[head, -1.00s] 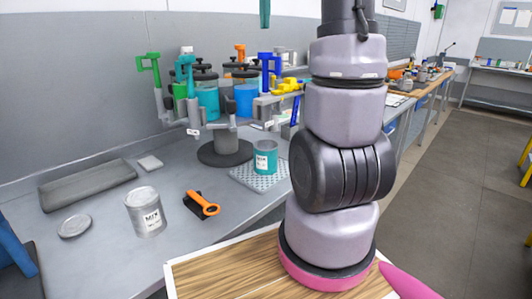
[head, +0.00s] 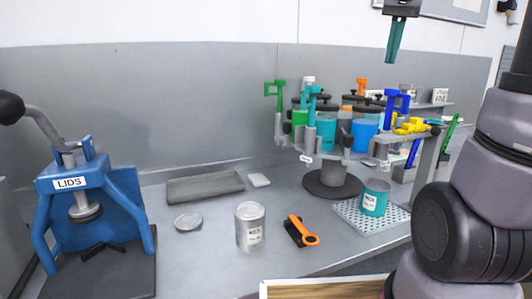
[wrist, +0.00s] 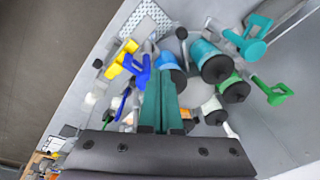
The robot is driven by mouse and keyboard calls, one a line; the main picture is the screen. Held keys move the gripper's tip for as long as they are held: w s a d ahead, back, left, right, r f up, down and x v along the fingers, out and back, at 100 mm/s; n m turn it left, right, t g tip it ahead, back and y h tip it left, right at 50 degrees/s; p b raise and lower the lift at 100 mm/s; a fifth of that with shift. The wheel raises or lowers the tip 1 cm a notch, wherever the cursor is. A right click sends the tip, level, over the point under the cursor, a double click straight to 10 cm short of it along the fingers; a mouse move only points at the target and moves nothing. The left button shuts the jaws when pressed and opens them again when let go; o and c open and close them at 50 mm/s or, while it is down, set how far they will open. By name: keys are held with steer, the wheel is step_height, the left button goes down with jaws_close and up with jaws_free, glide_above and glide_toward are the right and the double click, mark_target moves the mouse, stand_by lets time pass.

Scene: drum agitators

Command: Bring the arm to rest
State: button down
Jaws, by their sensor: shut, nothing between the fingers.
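My gripper (head: 394,42) hangs at the top right of the head view, above the rack of drums, with its teal fingers pointing down. In the wrist view the teal fingers (wrist: 162,105) lie together with nothing between them. Below them stands the carousel (head: 335,182) with several coloured drums and clamp handles, seen from above in the wrist view. My gripper is apart from all of these. My arm rises along the right edge of the head view.
A blue lid press (head: 97,215) stands at the left. A grey MIX can (head: 250,228), a round lid (head: 188,222), an orange-handled tool (head: 303,232) and a grey mat (head: 206,188) lie on the bench. A teal can (head: 375,198) stands on a perforated tray (head: 350,216).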

steer(key=s+a+f+n+t+y, duration=0.1)
steer(key=s+a+f+t, duration=0.1)
steer(key=s+a+f, duration=0.2)
steer(key=s+a+f+n+t, duration=0.1)
steer(key=s+a+f+t, duration=0.2)
steer(key=s, duration=0.7)
step_height(320, 180, down, 2)
steer(key=shift+a+y, duration=0.4)
steer(key=shift+a, duration=0.4)
